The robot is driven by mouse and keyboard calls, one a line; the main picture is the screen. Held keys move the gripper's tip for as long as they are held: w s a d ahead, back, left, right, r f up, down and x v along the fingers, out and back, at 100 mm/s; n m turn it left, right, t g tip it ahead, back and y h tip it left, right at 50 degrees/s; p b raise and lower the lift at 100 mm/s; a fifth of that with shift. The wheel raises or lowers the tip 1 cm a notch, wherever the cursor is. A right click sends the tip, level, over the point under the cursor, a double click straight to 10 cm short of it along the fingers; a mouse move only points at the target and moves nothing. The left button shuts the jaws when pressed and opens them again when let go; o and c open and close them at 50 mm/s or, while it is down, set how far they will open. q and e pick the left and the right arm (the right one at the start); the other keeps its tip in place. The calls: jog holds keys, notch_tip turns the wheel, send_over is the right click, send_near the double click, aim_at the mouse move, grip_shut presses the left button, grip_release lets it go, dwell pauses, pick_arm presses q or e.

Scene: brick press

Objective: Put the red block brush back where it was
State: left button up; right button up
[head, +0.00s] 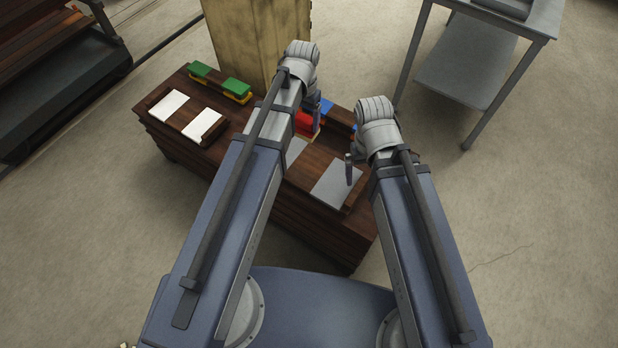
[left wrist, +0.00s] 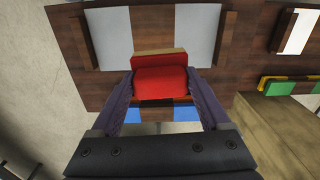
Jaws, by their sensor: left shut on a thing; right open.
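The red block brush (head: 305,123) has a red block back and a tan edge. In the left wrist view the red block brush (left wrist: 160,82) sits between the two fingers of my left gripper (left wrist: 158,85), which is shut on it. In the head view my left gripper (head: 318,112) is over the back part of the dark wooden bench (head: 270,205), and my arm hides part of the brush. I cannot tell whether the brush touches the bench. My right gripper (head: 354,168) is open and empty above the bench's right end, near a grey plate (head: 333,187).
Two green brushes (head: 237,87) lie along the bench's back left. White plates (head: 168,105) lie in front of them. Blue pieces (head: 326,106) show behind the red brush. A wooden cabinet (head: 250,40) stands behind the bench, and a grey metal table (head: 465,75) stands at the right.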

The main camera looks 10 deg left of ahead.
aim_at(308, 131)
pick_arm(q)
jog(key=shift+m, duration=0.3)
jog(key=f+b, duration=0.1)
jog(key=f, duration=0.1)
jog(key=d+f+b, duration=0.1)
jog(key=f+b, duration=0.1)
jog(key=s+f+b, duration=0.1)
jog(key=f+b, duration=0.1)
jog(key=f, duration=0.1)
jog(key=shift+d, duration=0.2)
pick_arm(e)
notch_tip(308, 131, down, 7)
pick_arm(q)
jog(key=shift+s, duration=0.1)
notch_tip(308, 131, down, 10)
jog(key=b, duration=0.9)
jog(key=shift+b, duration=0.4)
pick_arm(e)
notch_tip(308, 131, down, 10)
pick_arm(q)
jog(key=shift+f, duration=0.15)
jog(key=o, duration=1)
jog(key=shift+o, duration=0.2)
notch_tip(308, 131, up, 12)
jog(key=p, duration=1.2)
jog(key=shift+r, duration=0.25)
pick_arm(e)
notch_tip(308, 131, up, 12)
jog(key=shift+r, duration=0.15)
